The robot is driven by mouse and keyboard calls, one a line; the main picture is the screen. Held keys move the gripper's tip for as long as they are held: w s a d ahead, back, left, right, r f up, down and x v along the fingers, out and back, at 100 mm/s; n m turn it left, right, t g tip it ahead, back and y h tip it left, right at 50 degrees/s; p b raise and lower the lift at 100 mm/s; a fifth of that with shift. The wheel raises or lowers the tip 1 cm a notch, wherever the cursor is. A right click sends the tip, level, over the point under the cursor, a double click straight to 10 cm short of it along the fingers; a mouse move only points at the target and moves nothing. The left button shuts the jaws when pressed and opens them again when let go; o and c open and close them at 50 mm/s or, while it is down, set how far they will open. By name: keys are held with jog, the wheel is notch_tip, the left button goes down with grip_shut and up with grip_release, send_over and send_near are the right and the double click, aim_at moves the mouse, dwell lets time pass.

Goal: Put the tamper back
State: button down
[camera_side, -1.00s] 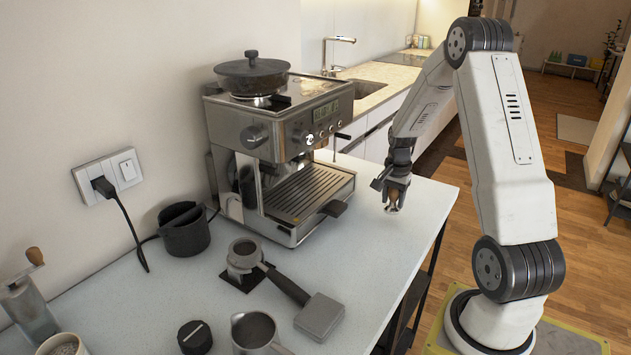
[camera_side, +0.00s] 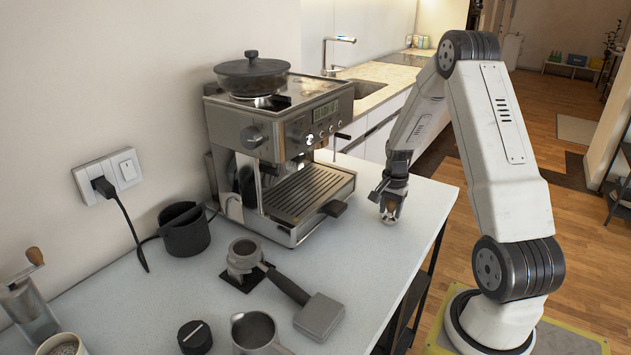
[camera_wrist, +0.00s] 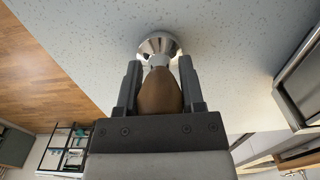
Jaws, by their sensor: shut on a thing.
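The tamper has a brown wooden handle and a shiny metal base. In the wrist view the tamper (camera_wrist: 160,92) sits between the two fingers of my gripper (camera_wrist: 160,80), which is shut on its handle. Its metal base points at the speckled white counter. In the side view my gripper (camera_side: 389,205) is low over the counter, right of the coffee machine, with the tamper (camera_side: 389,219) under it, mostly hidden by the fingers. The base is at or very close to the counter surface; I cannot tell if it touches.
The coffee machine (camera_side: 275,150) stands left of my gripper. A portafilter (camera_side: 290,289) rests at the front, near a pitcher (camera_side: 254,330), a round black-topped piece (camera_side: 195,337) and a knock box (camera_side: 184,230). The counter (camera_side: 385,262) around my gripper is clear; its right edge is near.

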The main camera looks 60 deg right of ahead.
jog(key=shift+f, duration=0.1)
jog(key=shift+c, duration=1)
grip_release()
notch_tip(320, 180, up, 12)
jog(key=shift+r, duration=0.1)
jog(key=shift+a, duration=0.1)
